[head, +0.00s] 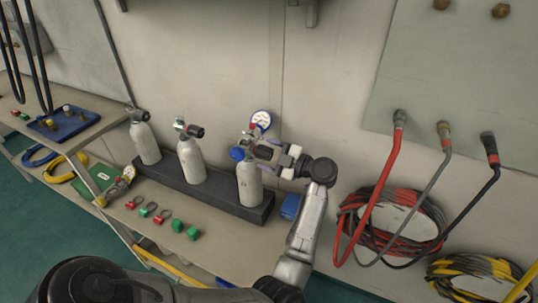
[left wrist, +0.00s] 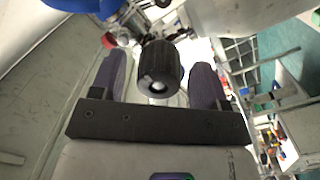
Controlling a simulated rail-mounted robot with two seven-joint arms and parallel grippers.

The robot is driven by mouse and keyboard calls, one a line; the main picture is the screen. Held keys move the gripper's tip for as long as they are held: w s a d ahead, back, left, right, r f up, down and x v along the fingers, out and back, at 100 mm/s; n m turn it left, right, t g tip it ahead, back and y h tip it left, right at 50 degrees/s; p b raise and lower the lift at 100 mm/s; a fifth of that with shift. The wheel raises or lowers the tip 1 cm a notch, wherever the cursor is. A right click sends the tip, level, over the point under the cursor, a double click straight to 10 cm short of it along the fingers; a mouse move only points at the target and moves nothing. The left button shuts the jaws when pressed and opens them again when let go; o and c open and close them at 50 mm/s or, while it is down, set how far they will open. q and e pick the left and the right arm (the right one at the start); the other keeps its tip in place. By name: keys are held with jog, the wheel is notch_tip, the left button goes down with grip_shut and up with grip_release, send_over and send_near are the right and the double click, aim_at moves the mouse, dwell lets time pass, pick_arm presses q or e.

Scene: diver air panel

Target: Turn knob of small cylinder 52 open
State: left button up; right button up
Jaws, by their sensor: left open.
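Three pale small cylinders stand upright in a dark rack (head: 225,205): a left one (head: 146,143), a middle one (head: 192,160) and a right one (head: 249,185). No number can be read on them. The right one carries a valve with a black knob (head: 263,153), a blue part (head: 237,154) and a round gauge (head: 261,119). My left gripper (head: 276,154) is at this knob, coming from the right. In the left wrist view the black ribbed knob (left wrist: 160,65) lies between the open fingers, with gaps on both sides. My right gripper is out of view.
The rack stands on a shelf against the wall. Green and red fittings (head: 193,233) lie in front of it. A blue box (head: 290,207) is right of the rack. Red, grey and black hoses (head: 378,196) hang at the right. A blue tray (head: 65,125) is at the left.

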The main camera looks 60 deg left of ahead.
pick_arm(q)
jog(key=shift+c, duration=0.4)
jog(key=c, duration=0.8)
jog(key=shift+c, duration=0.2)
jog(key=shift+n, duration=0.3)
